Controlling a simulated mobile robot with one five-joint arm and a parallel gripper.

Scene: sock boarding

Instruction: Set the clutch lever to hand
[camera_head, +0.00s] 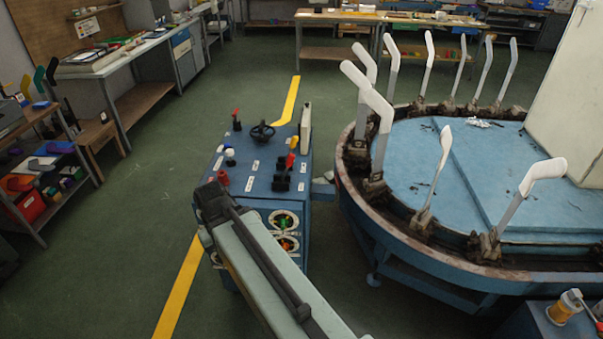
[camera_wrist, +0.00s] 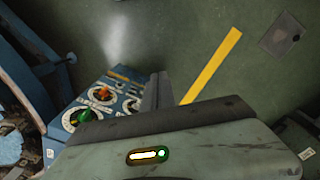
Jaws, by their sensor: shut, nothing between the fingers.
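The blue control console (camera_head: 248,170) stands in the middle of the head view. A white-knobbed control (camera_head: 229,152) sits at the left. The labels are too small to read, so I cannot tell which is the clutch lever. My gripper (camera_head: 210,194) is shut and empty by the console's front left edge, apart from those levers. In the wrist view, its dark fingers (camera_wrist: 156,92) show beside the console's front.
A dark handwheel (camera_head: 262,132) and a red button (camera_head: 222,178) are also on the console. Its front has a green knob (camera_wrist: 84,116) and an orange knob (camera_wrist: 102,93). The round boarding machine (camera_head: 345,185) with upright white forms stands close at right.

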